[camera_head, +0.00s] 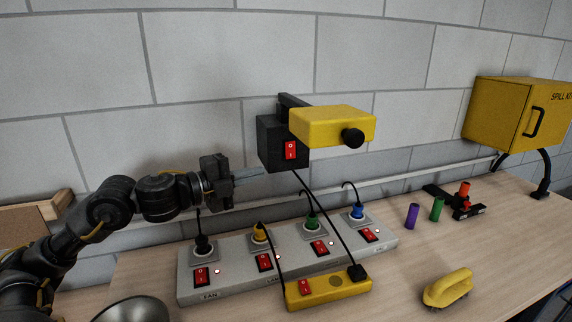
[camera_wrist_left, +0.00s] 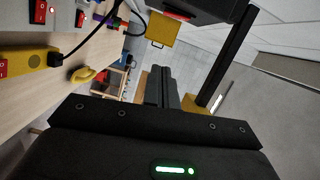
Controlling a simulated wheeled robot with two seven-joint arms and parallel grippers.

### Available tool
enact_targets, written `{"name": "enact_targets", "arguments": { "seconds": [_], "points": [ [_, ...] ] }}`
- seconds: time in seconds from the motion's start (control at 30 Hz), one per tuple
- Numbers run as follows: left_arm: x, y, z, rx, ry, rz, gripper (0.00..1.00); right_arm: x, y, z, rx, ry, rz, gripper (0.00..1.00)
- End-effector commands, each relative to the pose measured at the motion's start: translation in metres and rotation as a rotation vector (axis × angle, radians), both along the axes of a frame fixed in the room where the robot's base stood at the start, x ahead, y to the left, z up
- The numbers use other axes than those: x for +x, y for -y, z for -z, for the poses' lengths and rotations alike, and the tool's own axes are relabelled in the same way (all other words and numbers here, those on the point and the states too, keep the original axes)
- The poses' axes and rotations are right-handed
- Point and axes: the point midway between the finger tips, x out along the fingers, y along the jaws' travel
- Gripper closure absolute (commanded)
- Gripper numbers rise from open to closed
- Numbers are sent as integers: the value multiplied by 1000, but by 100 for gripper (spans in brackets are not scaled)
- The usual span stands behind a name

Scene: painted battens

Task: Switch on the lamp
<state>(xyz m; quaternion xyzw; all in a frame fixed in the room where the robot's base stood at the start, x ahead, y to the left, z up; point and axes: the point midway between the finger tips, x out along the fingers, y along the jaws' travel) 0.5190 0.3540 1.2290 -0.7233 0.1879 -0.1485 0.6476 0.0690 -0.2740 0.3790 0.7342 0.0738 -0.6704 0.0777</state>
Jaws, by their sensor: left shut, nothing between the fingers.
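A black wall box (camera_head: 270,146) carries a red rocker switch (camera_head: 290,150) marked I and O, with a yellow head (camera_head: 330,125) with a black knob beside it; I take this as the lamp. Its cable runs down to a yellow switch block (camera_head: 335,290) with a red rocker (camera_head: 305,287). Behind it a grey power strip (camera_head: 235,287) has several plugs and red rockers; one label reads FAN, another seems to read LAMP. My left gripper (camera_head: 262,171) is shut and empty, pointing right, just left of and below the black box. In the wrist view, its fingers (camera_wrist_left: 163,88) are together. My right gripper is not in view.
A yellow spill kit box (camera_head: 505,112) is at the right. Purple (camera_head: 412,216) and green (camera_head: 436,208) cylinders stand near a black holder with an orange cylinder (camera_head: 464,190). A yellow brush (camera_head: 448,288) lies at front right. Bench around the brush is clear.

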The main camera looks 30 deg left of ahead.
Motion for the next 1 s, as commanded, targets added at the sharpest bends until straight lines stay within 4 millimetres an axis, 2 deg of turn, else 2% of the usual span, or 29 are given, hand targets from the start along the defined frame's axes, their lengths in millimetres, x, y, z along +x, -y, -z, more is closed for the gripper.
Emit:
{"name": "enact_targets", "arguments": {
  "seconds": [0.23,0.37,0.8,1.0],
  "points": [
    [3,1,-1,-4,0,1,100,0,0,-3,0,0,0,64],
    [14,6,-3,-8,0,-1,100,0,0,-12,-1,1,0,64],
    [91,49,-1,-6,-2,4,100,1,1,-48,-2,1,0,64],
    [108,26,5,-1,-4,-1,100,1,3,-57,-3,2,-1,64]
  ]
}}
